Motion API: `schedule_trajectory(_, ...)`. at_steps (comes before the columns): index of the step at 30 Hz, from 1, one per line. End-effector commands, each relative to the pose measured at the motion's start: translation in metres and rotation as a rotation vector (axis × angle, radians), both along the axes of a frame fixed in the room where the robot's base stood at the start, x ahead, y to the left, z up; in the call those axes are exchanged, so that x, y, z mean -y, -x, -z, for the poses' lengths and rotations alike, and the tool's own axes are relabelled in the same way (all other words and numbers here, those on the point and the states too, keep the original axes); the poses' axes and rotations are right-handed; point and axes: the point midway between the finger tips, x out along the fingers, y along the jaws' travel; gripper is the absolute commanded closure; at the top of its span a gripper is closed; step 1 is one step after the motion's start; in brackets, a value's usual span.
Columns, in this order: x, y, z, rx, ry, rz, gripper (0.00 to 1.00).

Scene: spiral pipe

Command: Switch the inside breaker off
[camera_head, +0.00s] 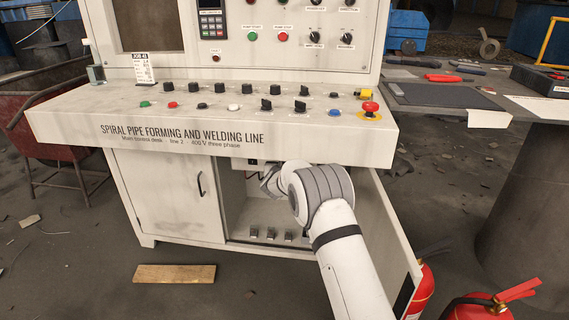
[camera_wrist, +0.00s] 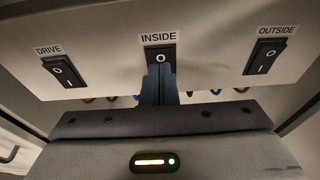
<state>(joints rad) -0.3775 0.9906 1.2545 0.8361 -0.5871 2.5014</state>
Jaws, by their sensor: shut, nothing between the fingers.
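In the wrist view, the inside breaker (camera_wrist: 161,56) is a black rocker under the label INSIDE on a pale panel. Its O mark shows at the top; its lower part is hidden behind my fingers. My gripper (camera_wrist: 160,70) is shut and empty, its dark blue fingertips in front of the breaker's lower half. I cannot tell whether they touch it, nor which way the rocker is tipped. In the head view, my arm reaches into the open cabinet (camera_head: 205,197) under the control desk, and the gripper is hidden there.
The drive breaker (camera_wrist: 64,72) stands to the left and the outside breaker (camera_wrist: 264,57) to the right. Coloured cable ends hang below the panel. The open cabinet door (camera_head: 398,245) stands right of my arm, near fire extinguishers (camera_head: 422,292). A plank (camera_head: 175,274) lies on the floor.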

Motion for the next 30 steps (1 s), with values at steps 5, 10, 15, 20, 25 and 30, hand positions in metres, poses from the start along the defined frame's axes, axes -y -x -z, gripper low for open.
schedule_trajectory(5, -0.003, 0.026, -0.009, 0.0, 0.001, -0.002, 1.0)
schedule_trajectory(10, -0.004, 0.049, -0.014, 0.001, 0.002, -0.002, 1.0)
schedule_trajectory(15, -0.005, 0.062, -0.016, 0.001, 0.001, -0.002, 1.0)
schedule_trajectory(20, -0.005, 0.064, -0.016, 0.001, 0.001, -0.002, 1.0)
schedule_trajectory(25, -0.005, 0.064, -0.016, 0.001, 0.001, -0.002, 1.0)
schedule_trajectory(30, -0.005, 0.064, -0.016, 0.001, 0.001, -0.002, 1.0)
